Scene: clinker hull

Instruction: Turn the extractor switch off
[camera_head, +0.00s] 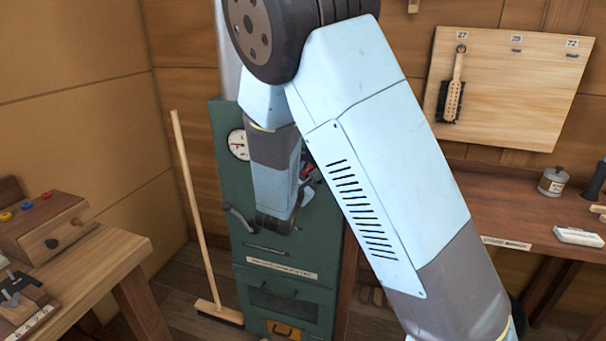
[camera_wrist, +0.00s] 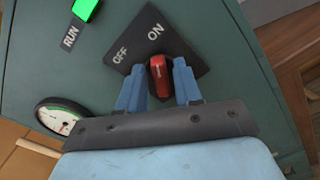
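The extractor switch is a red knob (camera_wrist: 159,76) with a pale mark, on a dark plate (camera_wrist: 185,45) lettered OFF and ON. In the wrist view its marked end points up toward the ON label (camera_wrist: 156,32). The OFF label (camera_wrist: 121,56) is to the left. My gripper (camera_wrist: 160,78) has its two blue fingers apart, one on each side of the knob. Narrow gaps seem to show; contact cannot be made out. A green lamp (camera_wrist: 86,9) is lit above a RUN label (camera_wrist: 70,37). In the head view my arm hides most of the switch.
The switch is on a green cabinet (camera_head: 228,170) with a round gauge (camera_head: 238,145) and a lever handle (camera_head: 240,217). A broom (camera_head: 193,195) leans left of it. A wooden bench (camera_head: 95,262) stands at left, a worktop (camera_head: 500,210) at right.

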